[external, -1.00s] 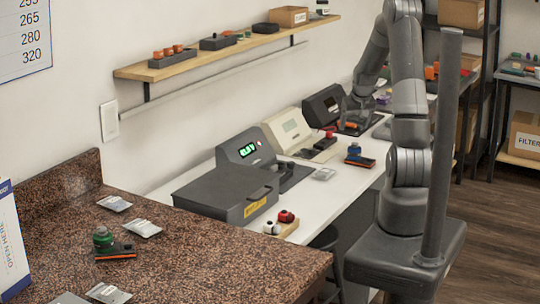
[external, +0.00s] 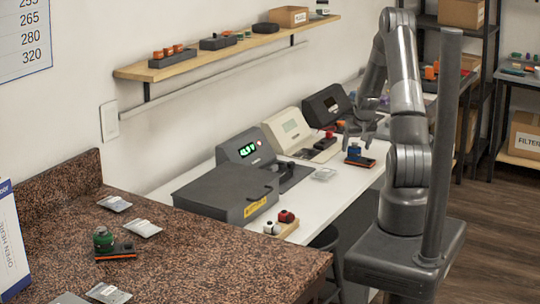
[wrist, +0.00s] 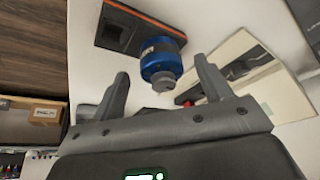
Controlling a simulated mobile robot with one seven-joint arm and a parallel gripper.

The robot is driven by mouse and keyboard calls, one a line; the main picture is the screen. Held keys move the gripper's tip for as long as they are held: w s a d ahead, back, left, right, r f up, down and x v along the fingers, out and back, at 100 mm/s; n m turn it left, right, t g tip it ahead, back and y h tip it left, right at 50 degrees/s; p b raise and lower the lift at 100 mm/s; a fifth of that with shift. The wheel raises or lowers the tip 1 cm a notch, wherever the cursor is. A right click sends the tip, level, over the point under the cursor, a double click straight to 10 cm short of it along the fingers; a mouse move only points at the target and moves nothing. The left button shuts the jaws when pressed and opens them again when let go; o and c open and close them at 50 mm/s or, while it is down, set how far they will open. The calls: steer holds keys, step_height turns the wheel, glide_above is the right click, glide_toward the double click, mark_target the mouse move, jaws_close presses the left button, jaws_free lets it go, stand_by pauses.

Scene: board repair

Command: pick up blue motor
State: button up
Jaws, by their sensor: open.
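The blue motor (external: 354,149) stands on a dark board with orange edges (external: 360,162) on the white bench. In the wrist view the blue motor (wrist: 161,59) shows its grey end toward me, with the board (wrist: 138,27) behind it. My gripper (external: 361,132) is open and empty, above and just beside the motor. In the wrist view my gripper's two fingers (wrist: 160,80) stand wide apart, with the motor showing in the gap between them. I cannot tell how far the motor is from the fingertips.
Bench machines (external: 295,130) line the wall, with a dark grey case (external: 225,190) at the near end. Red and white parts (external: 286,216) sit on a small wooden block nearby. A green-topped part (external: 103,239) stands on the granite counter (external: 200,250). The bench around the motor's board is mostly clear.

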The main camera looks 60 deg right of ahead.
steer(key=shift+x, duration=1.35)
steer(key=shift+w, duration=0.1)
steer(key=c, duration=1.3)
